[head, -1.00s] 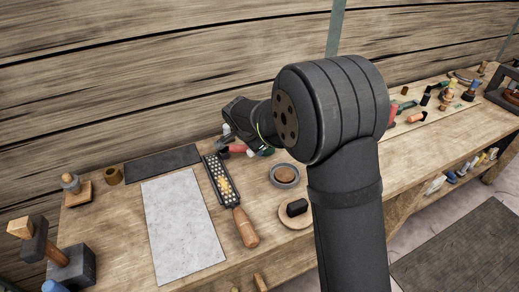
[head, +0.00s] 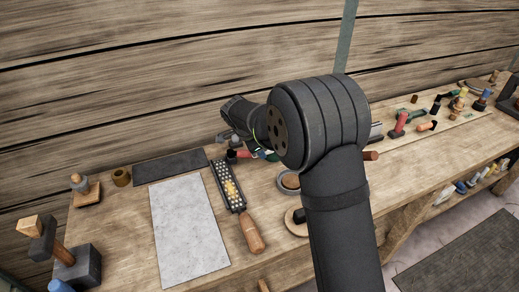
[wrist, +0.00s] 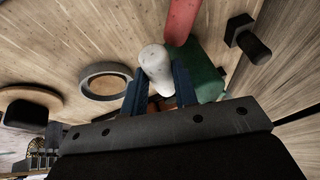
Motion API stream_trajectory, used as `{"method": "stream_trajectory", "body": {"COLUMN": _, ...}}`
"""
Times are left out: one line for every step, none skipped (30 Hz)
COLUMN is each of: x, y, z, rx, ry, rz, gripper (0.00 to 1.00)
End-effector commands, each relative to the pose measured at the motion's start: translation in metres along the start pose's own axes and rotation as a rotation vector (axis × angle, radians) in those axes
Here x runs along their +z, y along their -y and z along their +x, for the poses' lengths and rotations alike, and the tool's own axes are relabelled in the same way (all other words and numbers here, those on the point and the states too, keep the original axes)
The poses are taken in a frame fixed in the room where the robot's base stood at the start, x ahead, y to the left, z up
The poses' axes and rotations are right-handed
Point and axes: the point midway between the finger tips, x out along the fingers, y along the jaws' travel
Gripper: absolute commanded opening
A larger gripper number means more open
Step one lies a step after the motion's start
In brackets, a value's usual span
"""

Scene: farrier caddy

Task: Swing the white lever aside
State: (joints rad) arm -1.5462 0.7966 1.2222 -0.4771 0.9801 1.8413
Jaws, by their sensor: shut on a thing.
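In the wrist view the white lever (wrist: 155,60) is a rounded, pale stub between the two blue fingers of my gripper (wrist: 158,72). The fingers are shut on it, one on each side. A red handle (wrist: 181,20) lies just past the lever's tip, and a green body (wrist: 207,80) is close by on the right. In the head view my gripper (head: 230,138) is small, at the back of the bench, and the lever there is too small to make out clearly. A red part (head: 238,154) shows just below my gripper.
A rasp with a wooden handle (head: 250,231), a pale sheet (head: 187,230) and a dark mat (head: 170,166) lie left on the bench (head: 130,225). A round ring dish (wrist: 107,84) is left of the lever in the wrist view. Several tools stand at the right.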

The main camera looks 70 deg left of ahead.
Motion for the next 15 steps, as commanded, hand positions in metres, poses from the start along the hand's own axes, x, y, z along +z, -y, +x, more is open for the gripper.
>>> {"method": "stream_trajectory", "body": {"x": 0.0005, "y": 0.0006, "z": 0.0001, "rx": -0.002, "ry": 0.001, "rz": 0.002, "gripper": 0.00}}
{"method": "stream_trajectory", "body": {"x": 0.0005, "y": 0.0007, "z": 0.0001, "rx": -0.002, "ry": 0.001, "rz": 0.002, "gripper": 0.28}}
{"method": "stream_trajectory", "body": {"x": 0.0005, "y": 0.0007, "z": 0.0001, "rx": -0.003, "ry": 0.001, "rz": 0.002, "gripper": 0.36}}
{"method": "stream_trajectory", "body": {"x": 0.0005, "y": 0.0007, "z": 0.0001, "rx": -0.002, "ry": 0.001, "rz": 0.002, "gripper": 0.42}}
{"method": "stream_trajectory", "body": {"x": 0.0004, "y": 0.0006, "z": 0.0001, "rx": -0.002, "ry": 0.001, "rz": 0.001, "gripper": 0.48}}
{"method": "stream_trajectory", "body": {"x": 0.0004, "y": 0.0006, "z": 0.0001, "rx": -0.002, "ry": 0.001, "rz": 0.001, "gripper": 0.49}}
{"method": "stream_trajectory", "body": {"x": 0.0003, "y": 0.0005, "z": 0.0001, "rx": -0.002, "ry": 0.001, "rz": 0.001, "gripper": 0.49}}
{"method": "stream_trajectory", "body": {"x": 0.0003, "y": 0.0005, "z": 0.0001, "rx": -0.002, "ry": 0.001, "rz": 0.001, "gripper": 0.49}}
{"method": "stream_trajectory", "body": {"x": 0.0002, "y": 0.0005, "z": 0.0001, "rx": -0.002, "ry": 0.001, "rz": 0.001, "gripper": 0.49}}
{"method": "stream_trajectory", "body": {"x": 0.0002, "y": 0.0004, "z": 0.0001, "rx": -0.002, "ry": 0.001, "rz": 0.001, "gripper": 0.49}}
{"method": "stream_trajectory", "body": {"x": 0.0002, "y": 0.0004, "z": 0.0001, "rx": -0.002, "ry": 0.001, "rz": 0.001, "gripper": 0.49}}
{"method": "stream_trajectory", "body": {"x": 0.0001, "y": 0.0004, "z": 0.0000, "rx": -0.002, "ry": 0.001, "rz": 0.001, "gripper": 0.49}}
{"method": "stream_trajectory", "body": {"x": 0.0001, "y": 0.0004, "z": -0.0003, "rx": -0.002, "ry": 0.001, "rz": 0.001, "gripper": 0.49}}
{"method": "stream_trajectory", "body": {"x": 0.0001, "y": 0.0004, "z": -0.0010, "rx": -0.002, "ry": 0.001, "rz": 0.001, "gripper": 0.49}}
{"method": "stream_trajectory", "body": {"x": 0.0001, "y": 0.0005, "z": -0.0027, "rx": -0.002, "ry": 0.001, "rz": 0.000, "gripper": 0.49}}
